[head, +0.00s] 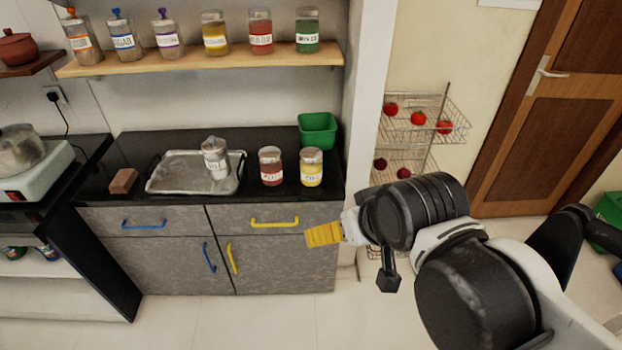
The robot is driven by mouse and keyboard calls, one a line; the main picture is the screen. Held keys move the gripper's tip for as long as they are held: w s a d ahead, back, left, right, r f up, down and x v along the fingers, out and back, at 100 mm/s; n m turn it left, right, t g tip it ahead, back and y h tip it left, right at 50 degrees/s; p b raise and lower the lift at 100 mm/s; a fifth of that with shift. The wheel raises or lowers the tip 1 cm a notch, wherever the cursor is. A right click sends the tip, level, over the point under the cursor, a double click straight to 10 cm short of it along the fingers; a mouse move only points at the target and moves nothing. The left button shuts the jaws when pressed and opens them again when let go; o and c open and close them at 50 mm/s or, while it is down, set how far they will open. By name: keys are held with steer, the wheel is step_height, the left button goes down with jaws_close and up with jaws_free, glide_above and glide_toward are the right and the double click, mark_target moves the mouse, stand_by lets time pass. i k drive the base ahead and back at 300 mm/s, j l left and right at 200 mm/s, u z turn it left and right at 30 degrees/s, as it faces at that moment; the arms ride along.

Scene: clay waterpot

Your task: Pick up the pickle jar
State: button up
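Several labelled jars are in view, and their labels are too small to read, so I cannot tell which is the pickle jar. On the black counter (220,196) stand a red-brown jar (271,165) and, to its right, a yellow jar (311,167). On the shelf above stand a yellow jar (215,33), a red jar (261,32) and a green jar (306,30). My gripper (322,234) has yellow finger pads, seen from the side, in front of the drawers and below the counter edge. It touches no jar. Its finger gap is hidden.
A metal tray (165,184) holds a whitish jar (215,158), with a brown block (124,181) to its left. A green bin (318,131) stands behind the yellow counter jar. A wire rack (447,104) with red produce stands right of the wall edge.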

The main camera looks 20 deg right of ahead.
mark_target(270, 158)
steer(key=i+j+z, duration=0.25)
steer(key=j, duration=0.3)
steer(key=i+j+z, duration=0.15)
steer(key=j+z, duration=0.15)
steer(key=j, duration=0.3)
steer(key=i+j+z, duration=0.1)
steer(key=j+z, duration=0.15)
steer(key=j, duration=0.35)
steer(key=j+z, duration=0.3)
steer(key=j, duration=0.35)
